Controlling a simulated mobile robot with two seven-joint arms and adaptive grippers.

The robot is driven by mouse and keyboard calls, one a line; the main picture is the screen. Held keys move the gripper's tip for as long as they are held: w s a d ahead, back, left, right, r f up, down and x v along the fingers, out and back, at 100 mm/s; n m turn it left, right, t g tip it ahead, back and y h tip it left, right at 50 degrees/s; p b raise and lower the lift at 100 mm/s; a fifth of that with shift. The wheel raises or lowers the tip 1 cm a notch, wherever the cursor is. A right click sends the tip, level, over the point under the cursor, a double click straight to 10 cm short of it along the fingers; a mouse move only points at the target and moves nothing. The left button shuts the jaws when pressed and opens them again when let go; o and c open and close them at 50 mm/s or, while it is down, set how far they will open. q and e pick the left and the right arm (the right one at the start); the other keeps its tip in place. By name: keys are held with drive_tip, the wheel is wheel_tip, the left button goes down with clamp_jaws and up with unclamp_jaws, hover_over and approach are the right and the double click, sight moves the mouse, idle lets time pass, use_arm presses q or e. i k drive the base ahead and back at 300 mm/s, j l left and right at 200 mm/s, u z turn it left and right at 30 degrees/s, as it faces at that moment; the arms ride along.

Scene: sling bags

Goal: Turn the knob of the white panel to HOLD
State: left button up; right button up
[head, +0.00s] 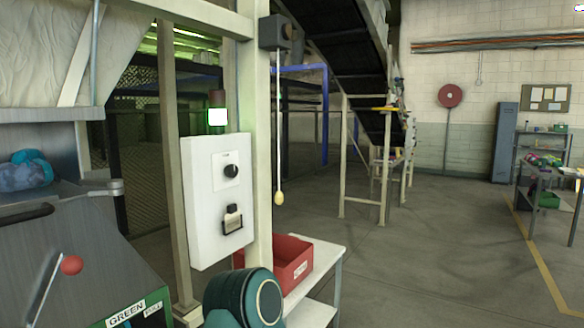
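The white panel (203,221) is an upright box on a pale post, left of centre in the head view. Its round black knob (231,171) sits on a pale plate in the upper half of the panel. The label marks around the knob are too small to read, so I cannot tell which setting it points to. Below the knob is a dark fitting with a pale face (232,218). Neither of my grippers is in view, and nothing is seen touching the knob.
A lit green-white lamp (217,117) is above the panel. A cord with a yellow end (278,198) hangs to its right. A red bin (296,262) stands on a white table below. A lever with a red ball (72,265) is at lower left. Open floor lies right.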

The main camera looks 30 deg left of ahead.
sight(231, 170)
drive_tip(key=i+u, duration=0.1)
drive_tip(key=i, duration=0.35)
drive_tip(key=i+l, duration=0.2)
drive_tip(key=i, duration=0.25)
drive_tip(key=i+l+u, duration=0.15)
drive_tip(key=i, duration=0.3)
drive_tip(key=i+l+u, duration=0.1)
drive_tip(key=i+u, duration=0.25)
drive_tip(key=i+l+u, duration=0.1)
drive_tip(key=u, duration=0.25)
drive_tip(key=i+l+u, duration=0.25)
drive_tip(key=u, duration=0.15)
